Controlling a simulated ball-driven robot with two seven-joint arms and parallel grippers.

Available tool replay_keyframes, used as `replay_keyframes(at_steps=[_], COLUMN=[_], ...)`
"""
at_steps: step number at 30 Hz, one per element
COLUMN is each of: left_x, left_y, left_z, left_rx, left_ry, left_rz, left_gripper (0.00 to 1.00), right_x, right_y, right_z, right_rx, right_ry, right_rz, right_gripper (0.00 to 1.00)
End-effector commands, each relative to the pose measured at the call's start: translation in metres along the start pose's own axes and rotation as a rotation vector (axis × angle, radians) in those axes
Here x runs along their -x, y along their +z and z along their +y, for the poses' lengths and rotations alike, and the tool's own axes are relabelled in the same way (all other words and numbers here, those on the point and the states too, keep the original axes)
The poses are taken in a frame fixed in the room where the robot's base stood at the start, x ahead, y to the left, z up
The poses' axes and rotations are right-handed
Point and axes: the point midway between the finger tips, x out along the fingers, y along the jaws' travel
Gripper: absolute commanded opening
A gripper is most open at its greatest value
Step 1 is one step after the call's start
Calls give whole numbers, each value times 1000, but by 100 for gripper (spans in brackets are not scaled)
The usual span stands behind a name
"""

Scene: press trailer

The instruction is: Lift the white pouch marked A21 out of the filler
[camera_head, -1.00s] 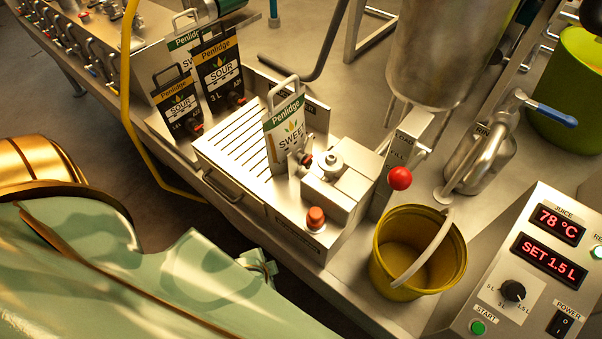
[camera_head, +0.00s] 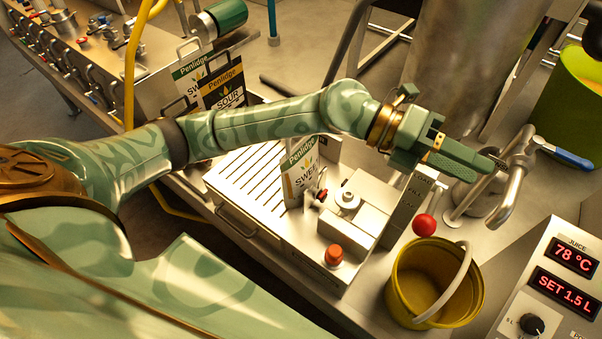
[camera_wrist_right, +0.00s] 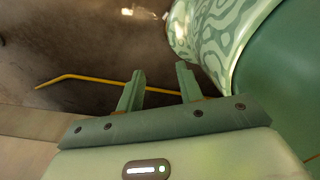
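The white pouch (camera_head: 299,180) with a green band and "SWEET" print stands upright in the filler (camera_head: 352,205), beside its metal block. Its top is hidden behind my left arm, and I cannot read an A21 mark on it. My left gripper (camera_head: 488,170) is in the head view, to the right of the pouch and above the filler, near the steel tank and tap. It is apart from the pouch. Its fingers overlap in this view, so their gap is unclear. My right gripper (camera_wrist_right: 160,68) has its fingers apart with nothing between them, over the floor.
A yellow bucket (camera_head: 408,285) stands right of the filler, below a red knob (camera_head: 424,225). A steel tap (camera_head: 513,180) with a blue lever is close to my left gripper. Other pouches (camera_head: 222,88) stand behind my left arm. A control panel (camera_head: 560,275) is at lower right.

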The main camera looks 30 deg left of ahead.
Motion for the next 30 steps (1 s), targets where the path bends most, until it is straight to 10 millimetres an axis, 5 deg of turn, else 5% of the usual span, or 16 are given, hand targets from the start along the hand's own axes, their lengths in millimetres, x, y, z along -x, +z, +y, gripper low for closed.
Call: replay_keyframes(at_steps=[2, 6, 9, 13, 17, 30], left_x=[32, 139, 214, 275, 296, 288], left_y=[-1, 21, 41, 54, 53, 18], left_z=[26, 62, 59, 43, 42, 128], left_rx=[-101, -79, 22, 148, 210, 214], left_ry=[286, 834, 1136, 1360, 1438, 1442], left_rz=[229, 442, 451, 403, 377, 378], left_gripper=[36, 36, 36, 36, 36, 36], right_x=[4, 7, 9, 10, 9, 0], right_y=[-1, -3, -4, -6, -7, -4], right_z=[0, -1, -3, -8, -9, -5], right_rx=[0, 1, 0, -1, -2, 0], right_ry=[0, -1, -4, -10, -11, -6], right_rz=[2, 5, 7, 10, 10, 6], right_gripper=[36, 36, 36, 36, 36, 36])
